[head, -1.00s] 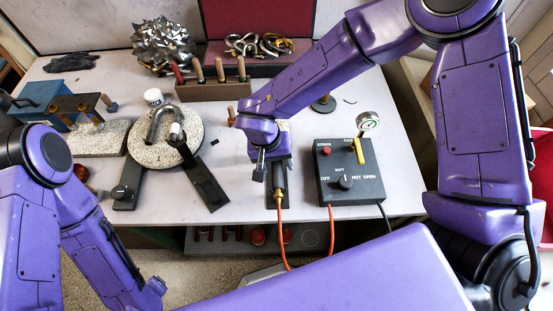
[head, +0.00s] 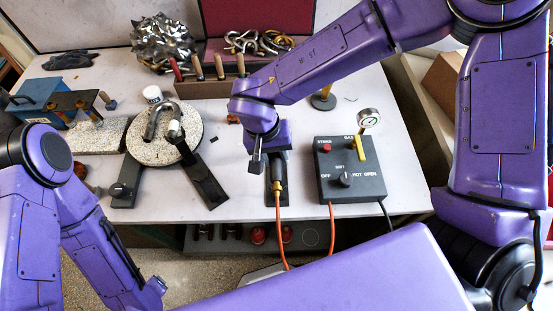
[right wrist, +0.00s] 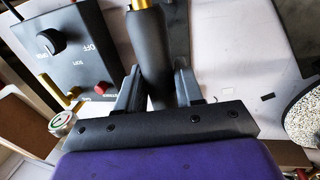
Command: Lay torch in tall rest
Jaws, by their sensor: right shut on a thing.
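The torch (head: 277,174) has a black handle with a brass end and an orange hose at its near side. My right gripper (head: 267,158) is shut on its handle, near the table's front edge. In the right wrist view the torch handle (right wrist: 148,50) stands between the two fingers (right wrist: 153,92). A dark plate (head: 268,195) lies under and beside the torch; whether they touch is unclear. Another black plate (head: 208,188) lies to its left, with a dark upright piece (head: 177,134) beyond it. I cannot tell for certain which is the tall rest. My left gripper does not show.
A speckled round turntable (head: 150,155) with a curved metal tube (head: 152,122) is left of the plates. A control box (head: 350,180) with a gauge (head: 368,118) stands close right of the torch. A tool rack (head: 205,88) is behind. Bare table lies between turntable and right gripper.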

